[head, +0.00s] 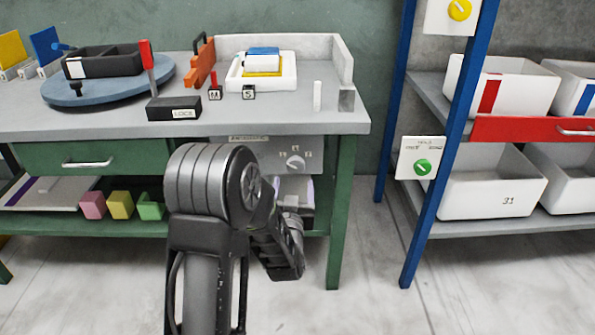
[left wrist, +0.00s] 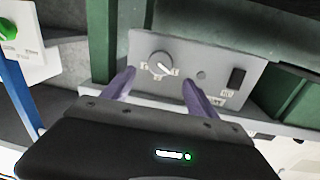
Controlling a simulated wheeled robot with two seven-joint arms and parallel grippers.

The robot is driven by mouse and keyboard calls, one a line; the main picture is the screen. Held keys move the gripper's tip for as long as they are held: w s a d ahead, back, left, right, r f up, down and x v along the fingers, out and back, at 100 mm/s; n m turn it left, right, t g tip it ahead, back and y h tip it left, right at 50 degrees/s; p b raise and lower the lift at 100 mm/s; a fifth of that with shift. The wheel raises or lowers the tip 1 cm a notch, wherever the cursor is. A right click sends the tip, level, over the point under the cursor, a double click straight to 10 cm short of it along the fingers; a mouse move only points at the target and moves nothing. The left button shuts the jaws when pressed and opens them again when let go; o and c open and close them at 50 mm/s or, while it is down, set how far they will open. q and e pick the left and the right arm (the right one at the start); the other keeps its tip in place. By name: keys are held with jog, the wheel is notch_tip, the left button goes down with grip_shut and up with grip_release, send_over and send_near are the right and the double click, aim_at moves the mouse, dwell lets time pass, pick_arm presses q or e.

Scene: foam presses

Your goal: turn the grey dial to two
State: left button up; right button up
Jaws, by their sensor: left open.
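The grey dial (head: 295,162) is a round knob on the pale panel under the right end of the workbench. It also shows in the left wrist view (left wrist: 160,64), with small marks around it that I cannot read surely, so its setting is unclear. My left gripper (left wrist: 158,78) is open, with its two pale purple fingers on either side of the dial's place in the left wrist view. It looks apart from the dial, though the gap in depth is hard to judge. In the head view my arm hides part of the panel and most of the gripper. My right gripper is out of view.
A green dial (head: 422,167) sits on the blue shelf post.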

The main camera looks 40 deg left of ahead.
aim_at(296, 167)
pick_arm(q)
jog(key=b+x, duration=0.1)
jog(key=x, duration=0.6)
jog(key=shift+w+a, duration=0.25)
jog(key=shift+w, duration=0.05)
jog(key=c, duration=1.4)
jog(key=shift+o, duration=0.2)
